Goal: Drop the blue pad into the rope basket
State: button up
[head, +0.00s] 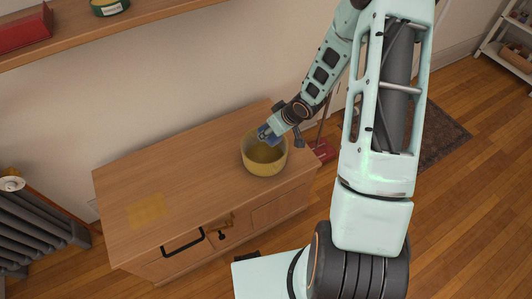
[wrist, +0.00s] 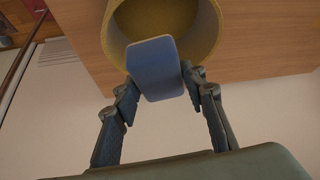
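The rope basket (head: 265,167) is a round yellow tub standing upright on the wooden cabinet, near its right end. In the wrist view its rim and inner wall (wrist: 207,28) show at the top. The blue pad (wrist: 155,70) is a flat block with rounded corners. My gripper (wrist: 158,84) is shut on it, with a finger at each side edge. In the head view my gripper (head: 268,134) is at the back rim of the basket, and only a little blue of the pad shows. The pad overlaps the basket's opening in the wrist view; its exact height above the rim is unclear.
The wooden cabinet top (head: 195,170) is mostly bare, with a flat yellowish square (head: 147,210) at its left. A wall shelf (head: 110,33) above holds a red box (head: 24,32) and a green tin (head: 109,7). A radiator (head: 38,225) stands at the left.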

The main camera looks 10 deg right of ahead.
jog(key=o, duration=0.4)
jog(key=shift+v, duration=6)
